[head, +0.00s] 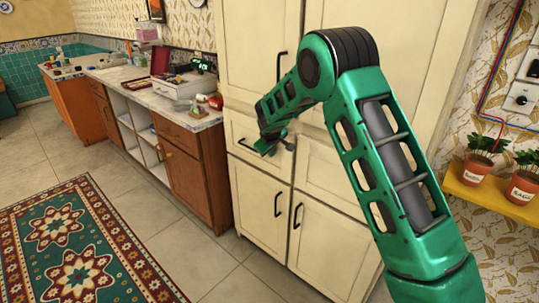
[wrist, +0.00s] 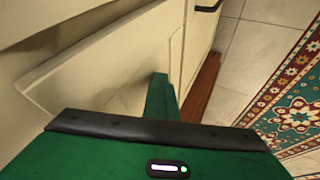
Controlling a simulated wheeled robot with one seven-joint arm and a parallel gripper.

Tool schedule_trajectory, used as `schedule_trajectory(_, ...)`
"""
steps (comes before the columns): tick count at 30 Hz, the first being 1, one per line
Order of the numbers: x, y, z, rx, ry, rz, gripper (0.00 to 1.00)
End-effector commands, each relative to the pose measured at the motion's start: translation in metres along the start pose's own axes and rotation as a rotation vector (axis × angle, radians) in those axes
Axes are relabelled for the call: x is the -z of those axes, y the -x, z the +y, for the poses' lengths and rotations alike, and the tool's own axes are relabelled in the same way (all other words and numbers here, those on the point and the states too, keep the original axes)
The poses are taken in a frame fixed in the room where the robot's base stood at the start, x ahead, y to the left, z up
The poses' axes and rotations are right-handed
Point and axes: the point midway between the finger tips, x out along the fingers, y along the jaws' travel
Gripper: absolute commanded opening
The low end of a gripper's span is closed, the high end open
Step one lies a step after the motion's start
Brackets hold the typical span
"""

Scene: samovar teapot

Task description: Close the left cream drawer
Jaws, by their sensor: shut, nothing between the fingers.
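The left cream drawer (head: 238,128) is in the middle band of the tall cream cabinet, left of my gripper in the head view. Its black handle (head: 245,146) shows beside the fingers. The drawer front looks near flush with the cabinet; I cannot tell whether a small gap is left. My gripper (head: 268,146) is shut and empty, in front of the drawer's right part, and hides some of it. In the wrist view the green fingers (wrist: 161,96) are together close to a cream panel (wrist: 125,62); I cannot tell whether they touch it.
Cream lower doors (head: 262,210) are below and a tall upper door (head: 255,50) is above. A brown wooden counter (head: 195,165) stands to the left. A shelf (head: 490,194) with potted plants is at right. The tiled floor (head: 225,265) and patterned rug (head: 80,245) are clear.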

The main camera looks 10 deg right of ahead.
Motion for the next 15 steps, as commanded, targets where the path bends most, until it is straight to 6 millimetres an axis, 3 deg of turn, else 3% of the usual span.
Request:
schedule_trajectory(1,0.001,-0.001,0.010,-0.017,-0.007,0.006,0.00)
schedule_trajectory(5,0.001,0.000,0.009,-0.019,-0.008,0.006,0.00)
schedule_trajectory(13,0.003,0.014,-0.024,-0.009,-0.006,0.001,0.00)
schedule_trajectory(15,0.003,0.029,-0.022,-0.011,-0.010,0.002,0.00)
